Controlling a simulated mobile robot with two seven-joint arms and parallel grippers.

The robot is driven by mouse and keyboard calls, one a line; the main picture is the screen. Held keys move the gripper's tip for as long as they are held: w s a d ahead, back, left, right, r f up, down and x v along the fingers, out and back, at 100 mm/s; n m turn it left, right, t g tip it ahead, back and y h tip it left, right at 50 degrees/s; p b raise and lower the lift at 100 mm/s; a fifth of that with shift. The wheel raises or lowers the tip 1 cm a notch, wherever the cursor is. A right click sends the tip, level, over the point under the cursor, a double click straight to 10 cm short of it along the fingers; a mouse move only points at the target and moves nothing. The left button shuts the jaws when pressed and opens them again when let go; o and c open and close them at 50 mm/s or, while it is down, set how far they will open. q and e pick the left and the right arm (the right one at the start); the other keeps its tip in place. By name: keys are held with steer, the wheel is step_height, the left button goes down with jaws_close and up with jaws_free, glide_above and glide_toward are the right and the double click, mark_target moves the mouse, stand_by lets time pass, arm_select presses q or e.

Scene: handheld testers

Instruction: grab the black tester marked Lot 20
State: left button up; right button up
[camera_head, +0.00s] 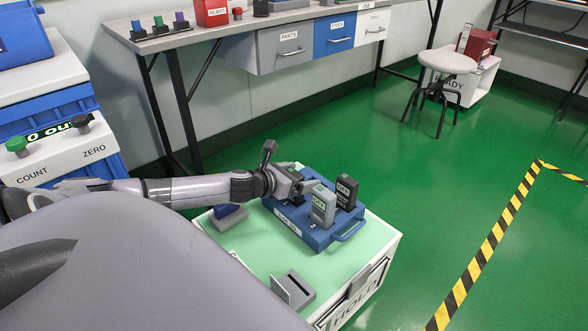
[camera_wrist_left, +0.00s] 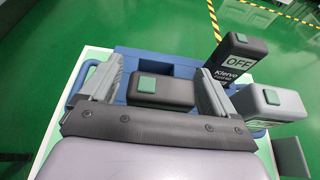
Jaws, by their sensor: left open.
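My left gripper (camera_head: 303,186) is over the blue carrier (camera_head: 318,239) and open. In the left wrist view a black tester (camera_wrist_left: 161,92) with a green button stands between its fingers; I cannot tell whether they touch it, and its label is hidden. In the head view this tester is mostly hidden behind the gripper. Another black tester (camera_head: 346,192) stands upright at the carrier's right; in the wrist view it (camera_wrist_left: 236,62) shows "OFF" and "Klervo". A grey tester (camera_head: 323,206) stands beside the gripper, nearer the front. I cannot read "Lot 20" on any tester.
The carrier sits on a pale green-topped stand (camera_head: 245,250) marked HOLD. A blue and grey object (camera_head: 229,217) and a grey holder (camera_head: 294,290) lie on it. A workbench with drawers (camera_head: 285,48) runs behind.

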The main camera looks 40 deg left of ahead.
arm_select(q)
steer(key=c, duration=1.1)
steer(key=shift+c, duration=0.2)
steer(key=shift+r, duration=0.1)
